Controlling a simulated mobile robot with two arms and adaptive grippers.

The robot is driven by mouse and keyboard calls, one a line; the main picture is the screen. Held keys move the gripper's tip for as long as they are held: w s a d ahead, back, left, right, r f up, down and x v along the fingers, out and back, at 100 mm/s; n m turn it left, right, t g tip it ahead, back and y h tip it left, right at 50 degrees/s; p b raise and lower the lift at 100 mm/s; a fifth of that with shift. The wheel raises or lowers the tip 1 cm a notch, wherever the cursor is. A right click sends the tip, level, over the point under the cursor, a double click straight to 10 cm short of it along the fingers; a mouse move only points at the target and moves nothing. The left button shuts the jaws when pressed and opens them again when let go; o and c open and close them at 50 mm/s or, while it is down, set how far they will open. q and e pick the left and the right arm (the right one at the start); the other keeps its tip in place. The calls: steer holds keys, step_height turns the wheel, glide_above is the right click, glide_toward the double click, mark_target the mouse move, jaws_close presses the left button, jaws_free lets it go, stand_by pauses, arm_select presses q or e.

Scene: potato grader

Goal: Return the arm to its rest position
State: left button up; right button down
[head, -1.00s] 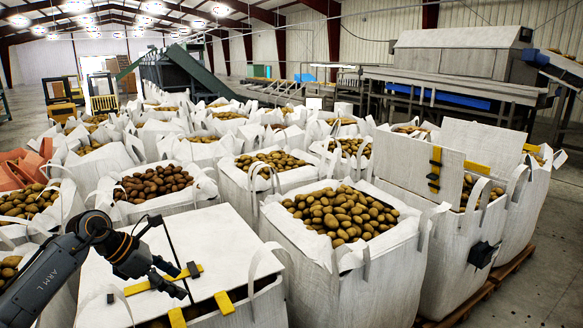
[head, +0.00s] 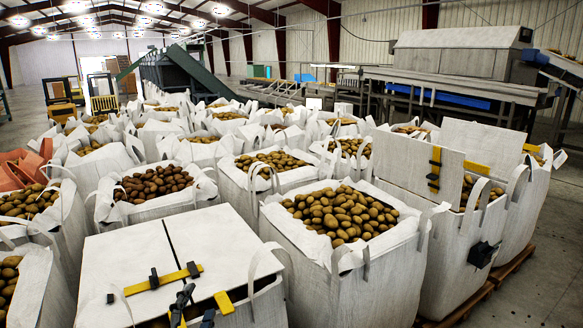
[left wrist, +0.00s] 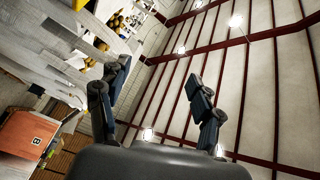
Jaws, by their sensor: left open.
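My left gripper (head: 194,308) shows only by its dark fingers at the bottom edge of the head view, in front of a white board (head: 140,254) on the nearest bag. In the left wrist view the two fingers of the left gripper (left wrist: 160,74) stand wide apart with nothing between them. The rest of the left arm is out of the head view. My right gripper is in neither view.
Several white bags of potatoes, like the front middle one (head: 345,270), crowd close ahead. A yellow bar (head: 163,281) with black clips lies on the board. Grey floor (head: 555,230) is clear at right.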

arm_select(q)
steer(key=s+a+f+n+g+y, duration=0.3)
steer(key=s+f+n+g, duration=0.25)
steer(key=s+f, duration=0.35)
steer(key=s+d+f+n+g+h, duration=0.1)
steer(key=s+f+n+g, duration=0.3)
steer(key=s, duration=0.7)
steer(key=s+d+f+n+g+h, duration=0.15)
steer(key=s+f+g, duration=0.4)
steer(key=s, duration=0.55)
step_height(320, 180, down, 25)
steer(key=g+p, duration=0.1)
steer(key=p, duration=0.1)
steer(key=s+a+f, duration=0.1)
steer(key=s+f, duration=0.6)
steer(key=s, duration=0.2)
steer(key=s+a+f+g, duration=0.1)
steer(key=s+a+f, duration=0.1)
steer(key=s+f, duration=0.6)
steer(key=shift+s+a+f+y+p, duration=0.25)
steer(key=shift+s+a+y+p, duration=0.1)
steer(key=shift+s+p, duration=0.1)
steer(key=shift+w, duration=0.1)
